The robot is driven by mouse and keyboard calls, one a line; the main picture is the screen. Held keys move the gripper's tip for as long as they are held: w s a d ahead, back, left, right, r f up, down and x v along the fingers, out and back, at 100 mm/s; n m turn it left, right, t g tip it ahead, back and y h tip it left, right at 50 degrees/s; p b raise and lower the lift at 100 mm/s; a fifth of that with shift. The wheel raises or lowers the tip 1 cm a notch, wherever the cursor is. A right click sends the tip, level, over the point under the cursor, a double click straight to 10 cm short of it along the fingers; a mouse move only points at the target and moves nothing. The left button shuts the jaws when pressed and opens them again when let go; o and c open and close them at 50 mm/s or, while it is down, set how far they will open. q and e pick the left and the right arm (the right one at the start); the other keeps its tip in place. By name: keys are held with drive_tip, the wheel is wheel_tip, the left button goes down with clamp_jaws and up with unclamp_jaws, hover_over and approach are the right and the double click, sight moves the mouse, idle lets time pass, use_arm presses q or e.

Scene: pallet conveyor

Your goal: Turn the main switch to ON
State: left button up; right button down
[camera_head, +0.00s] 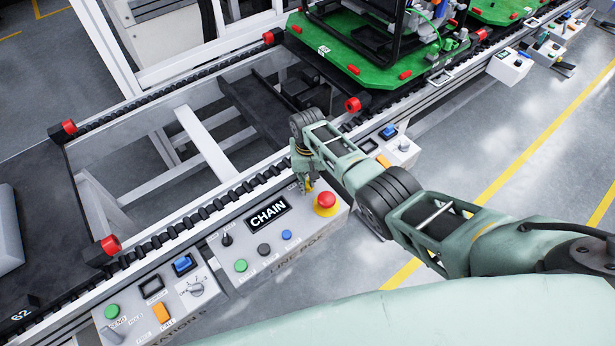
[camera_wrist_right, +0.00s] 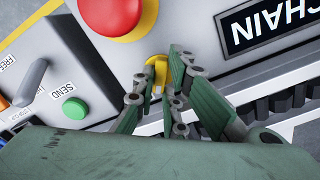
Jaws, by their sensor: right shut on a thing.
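The line box panel (camera_head: 240,245) carries a black CHAIN display (camera_head: 268,212), which also shows in the right wrist view (camera_wrist_right: 268,25). My right gripper (camera_head: 306,184) is over the panel's far edge, between the display and the red mushroom button (camera_head: 326,199). In the right wrist view its fingers (camera_wrist_right: 163,92) are shut on a yellow knob (camera_wrist_right: 159,62), which I take to be the main switch. The fingers cover part of the knob. I cannot read its label or tell its position. My left gripper is not in view.
The red button (camera_wrist_right: 118,14) on its yellow base is close beside my fingers. Another panel (camera_head: 155,305) with buttons and a grey rotary switch (camera_head: 196,288) sits at lower left. The conveyor rail (camera_head: 225,197) runs behind, with a green pallet (camera_head: 340,60) farther back.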

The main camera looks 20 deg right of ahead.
sight(308, 183)
drive_tip(key=shift+w+r+m, duration=0.1)
drive_tip(key=shift+m, duration=1.1)
drive_tip(key=shift+p, duration=0.3)
drive_tip(key=c, duration=1.8)
unclamp_jaws()
drive_tip(key=shift+r, duration=0.1)
drive_tip(key=shift+r, duration=3.85)
drive_tip(key=shift+f, duration=0.1)
